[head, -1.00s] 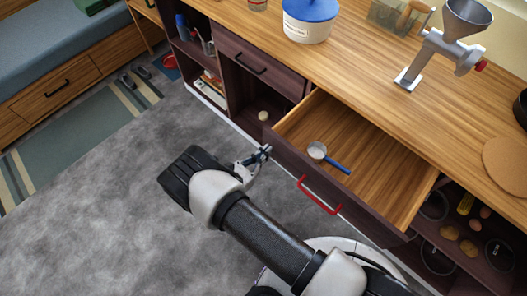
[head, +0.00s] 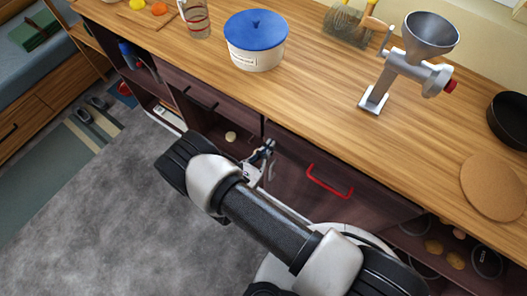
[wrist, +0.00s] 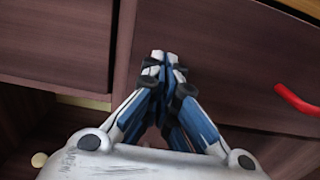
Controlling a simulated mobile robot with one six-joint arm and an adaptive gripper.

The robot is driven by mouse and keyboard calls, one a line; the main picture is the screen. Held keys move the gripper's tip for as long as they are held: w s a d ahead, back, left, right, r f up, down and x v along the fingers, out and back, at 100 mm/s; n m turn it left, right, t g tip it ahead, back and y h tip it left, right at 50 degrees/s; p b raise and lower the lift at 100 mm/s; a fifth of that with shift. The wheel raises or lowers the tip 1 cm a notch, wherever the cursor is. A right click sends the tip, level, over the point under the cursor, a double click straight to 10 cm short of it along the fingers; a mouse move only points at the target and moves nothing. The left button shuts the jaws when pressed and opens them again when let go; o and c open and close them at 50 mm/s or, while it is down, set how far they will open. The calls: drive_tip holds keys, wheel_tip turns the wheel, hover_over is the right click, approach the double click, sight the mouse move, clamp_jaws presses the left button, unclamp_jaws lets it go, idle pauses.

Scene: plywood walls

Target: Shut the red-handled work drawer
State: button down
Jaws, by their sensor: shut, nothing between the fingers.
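The work drawer's dark wood front (head: 295,155) sits under the counter edge, and its red handle (head: 330,181) faces the room. The drawer's inside is hidden, and no gap shows above the front in the head view. My gripper (head: 268,146) is shut and empty at the left part of this front, left of the handle. In the wrist view my fingertips (wrist: 165,60) point at the dark front (wrist: 220,60), and the red handle (wrist: 296,99) is off to the right. Whether the tips touch the front I cannot tell.
A dark-handled drawer (head: 200,98) is to the left, above an open shelf. Open shelves with several items are at lower right. On the counter (head: 310,110) stand a blue-lidded tub (head: 256,50), a metal grinder (head: 405,65) and a black pan (head: 510,120).

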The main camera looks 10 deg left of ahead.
drive_tip(key=shift+x, duration=0.95)
drive_tip(key=shift+r, duration=0.1)
drive_tip(key=shift+a, duration=0.1)
